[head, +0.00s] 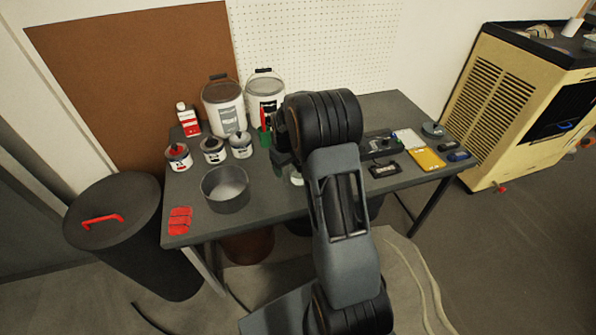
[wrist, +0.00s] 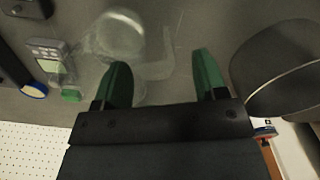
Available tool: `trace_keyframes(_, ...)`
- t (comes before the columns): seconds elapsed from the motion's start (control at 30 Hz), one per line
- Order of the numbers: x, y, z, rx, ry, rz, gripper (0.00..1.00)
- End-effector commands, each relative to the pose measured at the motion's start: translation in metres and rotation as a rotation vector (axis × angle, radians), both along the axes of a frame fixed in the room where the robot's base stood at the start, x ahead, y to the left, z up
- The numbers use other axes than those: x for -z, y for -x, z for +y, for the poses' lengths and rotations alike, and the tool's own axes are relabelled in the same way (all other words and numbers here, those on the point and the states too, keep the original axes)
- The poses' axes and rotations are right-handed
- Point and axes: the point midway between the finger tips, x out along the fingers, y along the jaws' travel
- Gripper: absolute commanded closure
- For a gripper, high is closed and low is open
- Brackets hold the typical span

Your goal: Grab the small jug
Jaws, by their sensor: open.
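A small clear jug (wrist: 122,38) shows in the wrist view, lying or standing on the grey tabletop; its see-through edges are faint and I cannot tell its exact pose. My gripper (wrist: 162,80) is open, with two green fingers apart and nothing visible between them. The jug appears up and left of the gap between the fingers, partly beside the left finger. In the head view my arm hides most of the spot; a small pale patch beside the arm may be part of the jug.
A round metal pot (head: 225,190) stands left of my arm; a dark rounded vessel (wrist: 285,65) is close right of the fingers in the wrist view. Paint cans (head: 223,106) line the back.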

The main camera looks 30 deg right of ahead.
Motion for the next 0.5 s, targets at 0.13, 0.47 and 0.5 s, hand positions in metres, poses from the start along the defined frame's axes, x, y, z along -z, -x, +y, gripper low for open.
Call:
trace_keyframes(0.13, 0.019, 0.0, 0.0, 0.0, -0.001, 0.002, 0.34)
trace_keyframes(0.47, 0.028, -0.001, 0.0, 0.0, 0.0, -0.001, 0.34)
trace_keyframes(0.5, 0.028, -0.001, 0.0, 0.0, 0.0, -0.001, 0.34)
